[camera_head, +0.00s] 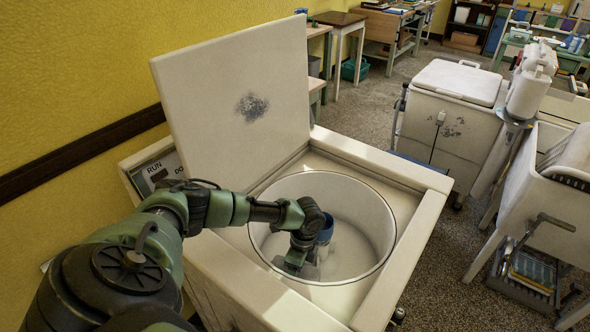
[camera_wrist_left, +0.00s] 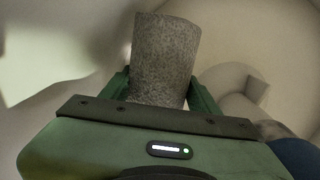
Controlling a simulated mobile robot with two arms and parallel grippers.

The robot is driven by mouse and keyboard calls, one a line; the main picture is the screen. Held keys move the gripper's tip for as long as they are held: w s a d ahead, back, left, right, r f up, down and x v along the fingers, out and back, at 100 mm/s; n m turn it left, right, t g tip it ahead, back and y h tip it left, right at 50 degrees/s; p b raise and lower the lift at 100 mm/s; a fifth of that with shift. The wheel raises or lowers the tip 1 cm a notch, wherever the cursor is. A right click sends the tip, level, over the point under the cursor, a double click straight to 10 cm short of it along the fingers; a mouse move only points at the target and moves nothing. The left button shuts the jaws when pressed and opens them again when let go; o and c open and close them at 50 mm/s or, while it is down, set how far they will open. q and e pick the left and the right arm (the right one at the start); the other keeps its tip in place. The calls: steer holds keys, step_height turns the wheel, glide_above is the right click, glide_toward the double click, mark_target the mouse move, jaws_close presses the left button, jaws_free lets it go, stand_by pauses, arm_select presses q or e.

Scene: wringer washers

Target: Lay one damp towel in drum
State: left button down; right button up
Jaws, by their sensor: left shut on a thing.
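The white washer's round drum (camera_head: 365,222) is open, with its square lid (camera_head: 235,95) raised against the wall side. My left arm reaches down into the drum, and my left gripper (camera_head: 300,264) is low inside it. In the left wrist view the gripper (camera_wrist_left: 160,98) is shut on a grey, rough-textured rolled towel (camera_wrist_left: 164,55), which sticks out past the fingers. The head view mostly hides the towel; I cannot tell whether it touches the drum floor. A blue thing (camera_head: 327,228) is beside my wrist in the drum, also at the wrist view's lower right (camera_wrist_left: 296,156). My right gripper is not in view.
The washer's rim (camera_head: 425,215) surrounds the drum, and a control panel (camera_head: 160,172) is at its left. A second washer (camera_head: 455,105) with a closed lid and a wringer machine (camera_head: 550,190) stand to the right. Speckled floor (camera_head: 440,285) lies between.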

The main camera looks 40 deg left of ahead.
arm_select(q)
steer(key=shift+r, duration=0.1)
steer(key=shift+c, duration=2.2)
jaws_free()
steer(key=shift+o, duration=0.7)
steer(key=r, duration=0.2)
steer(key=w+r, duration=0.1)
steer(key=r, duration=0.4)
steer(key=shift+w+d+r+b, duration=0.15)
steer(key=shift+r+b, duration=0.2)
steer(key=shift+r, duration=0.05)
